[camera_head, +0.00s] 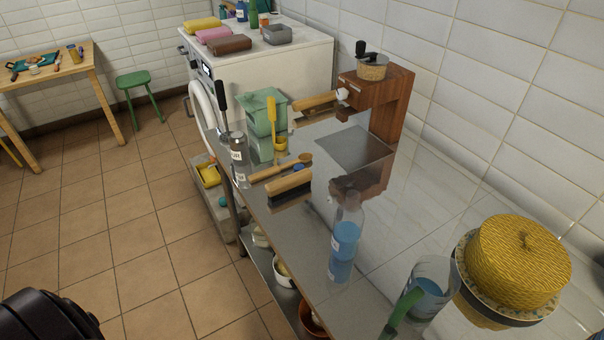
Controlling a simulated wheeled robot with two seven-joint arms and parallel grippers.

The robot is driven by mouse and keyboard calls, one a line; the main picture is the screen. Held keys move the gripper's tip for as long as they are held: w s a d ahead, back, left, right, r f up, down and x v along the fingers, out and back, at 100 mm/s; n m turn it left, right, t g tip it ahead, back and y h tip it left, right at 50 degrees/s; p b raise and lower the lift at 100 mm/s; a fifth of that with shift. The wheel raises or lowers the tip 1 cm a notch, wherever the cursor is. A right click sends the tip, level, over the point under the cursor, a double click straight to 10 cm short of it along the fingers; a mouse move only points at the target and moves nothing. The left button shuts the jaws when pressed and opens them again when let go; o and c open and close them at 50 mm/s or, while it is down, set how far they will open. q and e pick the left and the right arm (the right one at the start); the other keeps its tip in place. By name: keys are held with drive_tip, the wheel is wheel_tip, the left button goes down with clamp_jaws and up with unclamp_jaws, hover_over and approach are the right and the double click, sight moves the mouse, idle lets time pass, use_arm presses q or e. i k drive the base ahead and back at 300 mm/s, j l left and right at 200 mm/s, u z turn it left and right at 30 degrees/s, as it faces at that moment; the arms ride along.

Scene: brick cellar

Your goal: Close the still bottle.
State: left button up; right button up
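A clear bottle (344,241) with blue on its body stands upright on the steel counter (285,235), near the middle of the head view. Its narrow neck points up, and I see no coloured cap on it. I cannot read its label. A small blue piece (298,167) lies farther back on the counter, beside the wooden-handled tools; it may be a cap, but it is too small to tell. Neither of my grippers is in view.
A jug (432,290) with blue contents and a green handle stands right of the bottle, next to a yellow woven dome (515,262). A brush (290,187) lies behind the bottle. A wooden machine (390,105) stands at the back. The counter's left edge is close to the bottle.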

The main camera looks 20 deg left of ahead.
sight(349, 218)
drive_tip(key=j+z, duration=0.2)
drive_tip(key=j, duration=0.4)
drive_tip(key=j+z, duration=0.2)
drive_tip(key=j, duration=0.4)
drive_tip(key=j+z, duration=0.25)
drive_tip(key=j, duration=0.3)
drive_tip(key=k+j+z, duration=0.2)
drive_tip(key=j, duration=0.4)
drive_tip(key=j+z, duration=0.2)
drive_tip(key=j, duration=0.4)
